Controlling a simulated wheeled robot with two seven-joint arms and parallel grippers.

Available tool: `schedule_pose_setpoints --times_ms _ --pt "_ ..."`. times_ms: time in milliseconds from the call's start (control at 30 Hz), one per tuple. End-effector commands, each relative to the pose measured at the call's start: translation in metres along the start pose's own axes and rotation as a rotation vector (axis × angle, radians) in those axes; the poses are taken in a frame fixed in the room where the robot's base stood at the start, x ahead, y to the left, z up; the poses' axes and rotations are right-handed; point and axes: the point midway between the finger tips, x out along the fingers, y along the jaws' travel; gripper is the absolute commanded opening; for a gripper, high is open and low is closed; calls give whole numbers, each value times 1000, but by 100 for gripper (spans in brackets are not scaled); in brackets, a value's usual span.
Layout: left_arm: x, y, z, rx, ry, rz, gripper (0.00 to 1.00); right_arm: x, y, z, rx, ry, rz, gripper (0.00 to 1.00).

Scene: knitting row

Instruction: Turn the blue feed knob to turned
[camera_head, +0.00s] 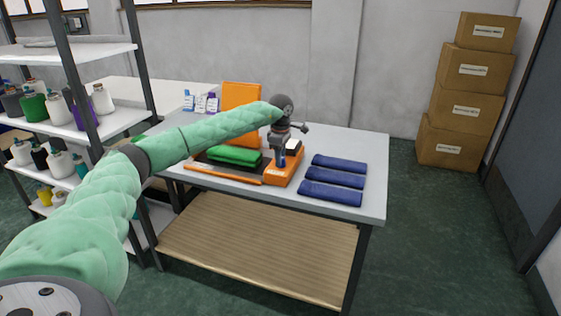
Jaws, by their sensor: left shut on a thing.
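The blue feed knob (282,162) shows as a small blue spot on top of the orange machine part (283,176) at the middle of the table. My left gripper (281,155) comes down on it from above and is shut on it. The fingers hide most of the knob, so I cannot tell how far it is turned. My right gripper is not in view.
The grey table (368,160) carries several rolled dark blue cloths (333,179) at right, a green folded cloth (235,155) and an upright orange panel (241,105). A shelf (118,121) with yarn cones stands left. Stacked boxes (466,109) stand at the back right. Floor right of the table is clear.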

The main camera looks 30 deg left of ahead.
Motion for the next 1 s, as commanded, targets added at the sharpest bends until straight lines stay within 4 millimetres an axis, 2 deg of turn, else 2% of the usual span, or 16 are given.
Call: schedule_pose_setpoints --times_ms 100,500,1000 --pt "2 1 0 108 0 3 12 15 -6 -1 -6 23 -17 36" --pt "1 1 -1 479 1 2 12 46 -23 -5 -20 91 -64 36" --pt "0 0 0 766 0 2 12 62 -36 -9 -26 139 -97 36"
